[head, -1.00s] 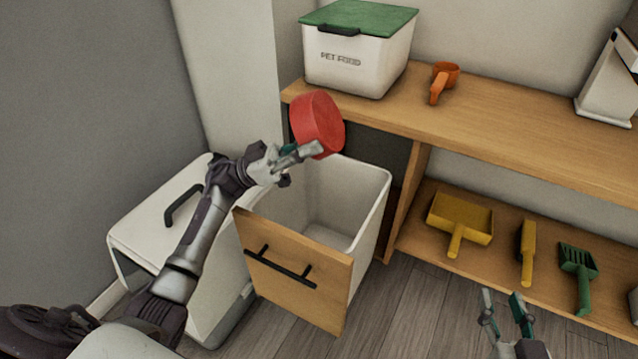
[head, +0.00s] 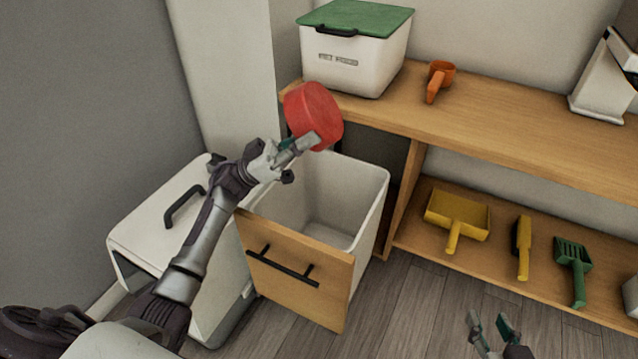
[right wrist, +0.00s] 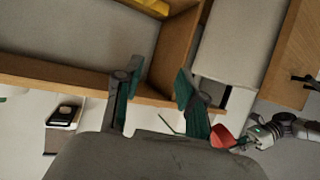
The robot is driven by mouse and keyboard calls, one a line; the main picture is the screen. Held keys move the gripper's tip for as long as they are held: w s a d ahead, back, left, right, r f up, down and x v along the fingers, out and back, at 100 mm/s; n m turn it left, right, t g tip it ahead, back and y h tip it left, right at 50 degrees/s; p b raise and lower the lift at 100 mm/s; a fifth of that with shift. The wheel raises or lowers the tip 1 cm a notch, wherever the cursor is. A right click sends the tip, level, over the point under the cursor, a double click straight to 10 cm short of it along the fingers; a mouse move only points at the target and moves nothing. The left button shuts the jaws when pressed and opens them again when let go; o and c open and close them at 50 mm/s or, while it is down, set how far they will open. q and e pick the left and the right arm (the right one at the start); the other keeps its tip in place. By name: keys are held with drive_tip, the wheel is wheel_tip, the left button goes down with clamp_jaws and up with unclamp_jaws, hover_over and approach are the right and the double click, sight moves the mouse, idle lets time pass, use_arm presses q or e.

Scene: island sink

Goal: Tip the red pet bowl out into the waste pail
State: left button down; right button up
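The red pet bowl (head: 314,116) is held by my left gripper (head: 302,143), which is shut on its rim. The bowl is tipped on its side above the back of the open waste pail (head: 335,205), its underside facing the head camera, so its inside is hidden. The pail is a white bin in a pulled-out drawer with a wooden front, and its visible floor looks empty. The bowl also shows in the right wrist view (right wrist: 224,137). My right gripper (head: 491,322) is open and empty, low at the front; its fingers also show in the right wrist view (right wrist: 160,85).
A white pet food box (head: 355,60) with a green lid and an orange scoop (head: 438,80) stand on the wooden shelf. A yellow dustpan (head: 456,218), a yellow brush (head: 521,247) and a green scoop (head: 572,268) lie below. A white lidded bin (head: 150,225) stands left of the pail.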

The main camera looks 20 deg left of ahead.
drive_tip(key=shift+s+d+f+g+h+p, duration=0.1)
drive_tip(key=shift+s+f+g+h+p, duration=0.2)
drive_tip(key=shift+s+f+g, duration=0.8)
drive_tip(key=shift+s+f, duration=0.1)
idle(2.1)
